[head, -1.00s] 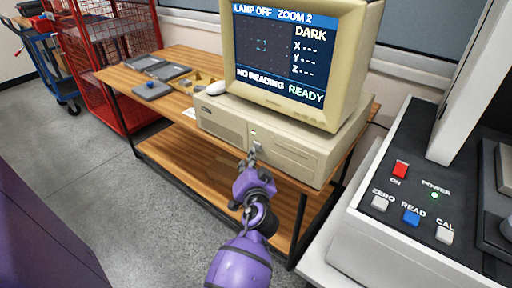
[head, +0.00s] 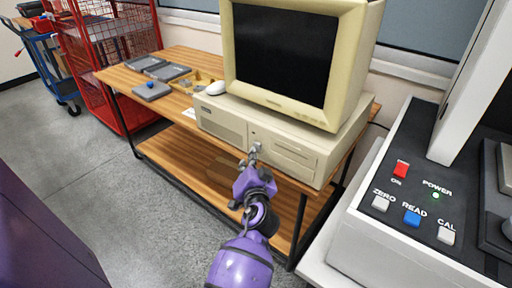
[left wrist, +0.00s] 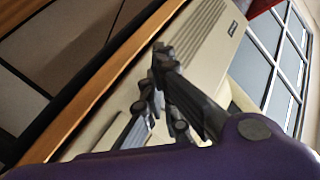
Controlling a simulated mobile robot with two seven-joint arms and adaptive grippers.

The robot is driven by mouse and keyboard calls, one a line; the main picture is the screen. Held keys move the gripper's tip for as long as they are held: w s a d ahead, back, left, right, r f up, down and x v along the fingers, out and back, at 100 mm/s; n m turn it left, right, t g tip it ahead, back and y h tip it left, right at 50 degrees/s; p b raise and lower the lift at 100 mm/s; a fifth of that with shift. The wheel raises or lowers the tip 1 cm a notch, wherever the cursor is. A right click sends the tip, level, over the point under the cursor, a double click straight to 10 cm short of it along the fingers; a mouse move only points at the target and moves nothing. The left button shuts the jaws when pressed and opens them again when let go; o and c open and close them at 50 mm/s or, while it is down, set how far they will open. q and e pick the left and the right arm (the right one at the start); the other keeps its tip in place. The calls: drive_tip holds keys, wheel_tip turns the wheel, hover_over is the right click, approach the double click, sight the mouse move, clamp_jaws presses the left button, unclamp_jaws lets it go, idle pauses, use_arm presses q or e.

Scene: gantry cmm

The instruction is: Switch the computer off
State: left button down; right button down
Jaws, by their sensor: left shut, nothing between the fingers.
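The beige desktop computer (head: 225,126) lies flat on the wooden table, with a beige monitor (head: 345,62) on top of it. The monitor's screen is dark. My left gripper (head: 254,152) is shut and empty, its fingertips close in front of the computer's front face, near the small panel in its middle. Whether they touch it I cannot tell. In the left wrist view the computer (left wrist: 195,45) is behind the shut fingers (left wrist: 155,75). The power button is not clearly visible. My right gripper is not in view.
At right stands a machine panel with a red switch (head: 401,169), a blue READ button (head: 412,219) and a lit green POWER lamp (head: 436,196). A red cage cart (head: 105,50) stands at back left.

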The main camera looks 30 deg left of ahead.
use_arm(q)
drive_tip(key=s, duration=0.6)
drive_tip(key=shift+a+p, duration=0.2)
drive_tip(key=shift+p, duration=0.2)
